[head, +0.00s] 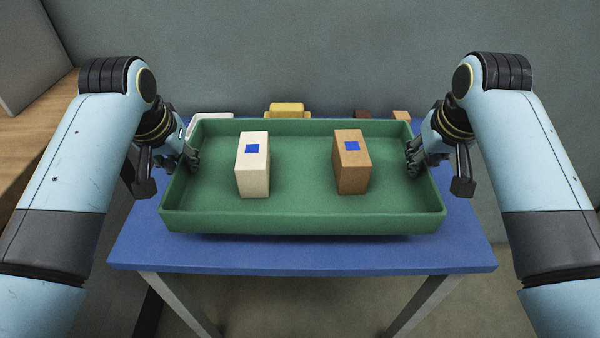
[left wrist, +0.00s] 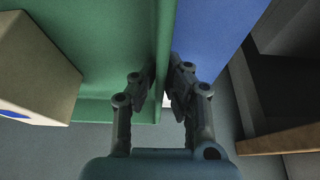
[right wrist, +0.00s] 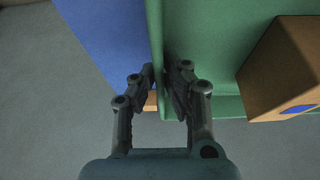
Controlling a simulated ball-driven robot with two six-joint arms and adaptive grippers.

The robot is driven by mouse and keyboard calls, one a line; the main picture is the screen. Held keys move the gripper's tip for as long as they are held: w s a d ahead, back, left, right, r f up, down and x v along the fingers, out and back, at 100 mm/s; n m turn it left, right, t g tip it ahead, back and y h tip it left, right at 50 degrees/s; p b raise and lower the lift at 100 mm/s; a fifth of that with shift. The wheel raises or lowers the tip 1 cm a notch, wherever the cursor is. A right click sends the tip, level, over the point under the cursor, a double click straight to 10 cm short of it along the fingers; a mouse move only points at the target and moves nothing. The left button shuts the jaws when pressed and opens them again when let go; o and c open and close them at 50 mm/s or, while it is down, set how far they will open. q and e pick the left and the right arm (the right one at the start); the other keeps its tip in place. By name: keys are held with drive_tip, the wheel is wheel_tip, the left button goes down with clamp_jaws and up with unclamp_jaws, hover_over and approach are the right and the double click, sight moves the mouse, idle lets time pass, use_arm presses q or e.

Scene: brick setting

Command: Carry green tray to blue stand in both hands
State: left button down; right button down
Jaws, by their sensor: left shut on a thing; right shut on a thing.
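The green tray (head: 300,222) is over the blue stand (head: 330,258) in the head view and looks level. I cannot tell whether it touches the top. In it stand a cream box (head: 253,170) on the left and a brown box (head: 352,170) on the right, each with a blue square on top. My left gripper (head: 192,158) is shut on the tray's left wall; the left wrist view shows the wall (left wrist: 162,60) between its fingers. My right gripper (head: 414,160) is shut on the right wall, which also shows in the right wrist view (right wrist: 156,50).
Behind the tray, a yellow thing (head: 287,110), a white thing (head: 215,116), a dark brown block (head: 362,114) and a tan block (head: 401,115) show at the stand's back edge. A wooden surface (head: 30,140) is at the left. A grey wall is behind.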

sight(188, 180)
use_arm(q)
drive_tip(key=shift+d+r, duration=0.1)
drive_tip(key=shift+r, duration=0.1)
use_arm(e)
drive_tip(key=shift+d+r, duration=0.1)
drive_tip(key=shift+r, duration=0.05)
use_arm(q)
drive_tip(key=shift+f, duration=0.2)
use_arm(e)
drive_tip(key=shift+f, duration=0.2)
